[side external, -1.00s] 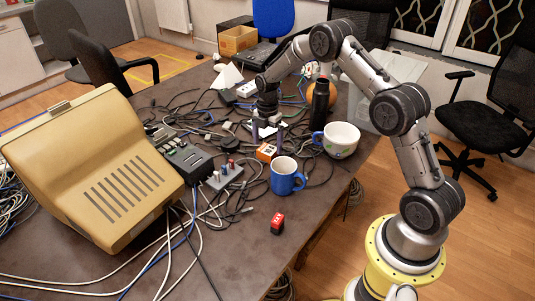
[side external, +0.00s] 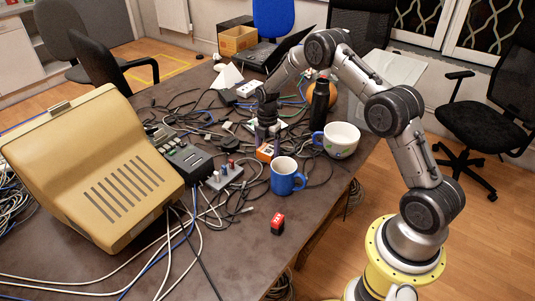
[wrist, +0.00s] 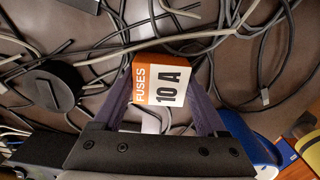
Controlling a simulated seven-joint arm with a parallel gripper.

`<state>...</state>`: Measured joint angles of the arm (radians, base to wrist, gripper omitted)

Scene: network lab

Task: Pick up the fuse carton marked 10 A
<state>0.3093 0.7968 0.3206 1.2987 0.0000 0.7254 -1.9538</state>
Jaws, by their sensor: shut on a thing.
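The fuse carton (wrist: 168,83) is a small white box with an orange band, marked FUSES and 10 A in the wrist view. It also shows in the side view (side external: 265,152), partly hidden by my fingers. My gripper (side external: 266,143) is down at the table with its fingers on either side of the carton, shut on it. The carton seems to be at table level, among cables. I cannot tell whether it touches the table.
A blue mug (side external: 285,178) stands close in front of the carton. A white bowl-like cup (side external: 341,139) and a dark bottle (side external: 320,100) stand to the right. Cables surround the carton; a power strip (side external: 225,176) lies left.

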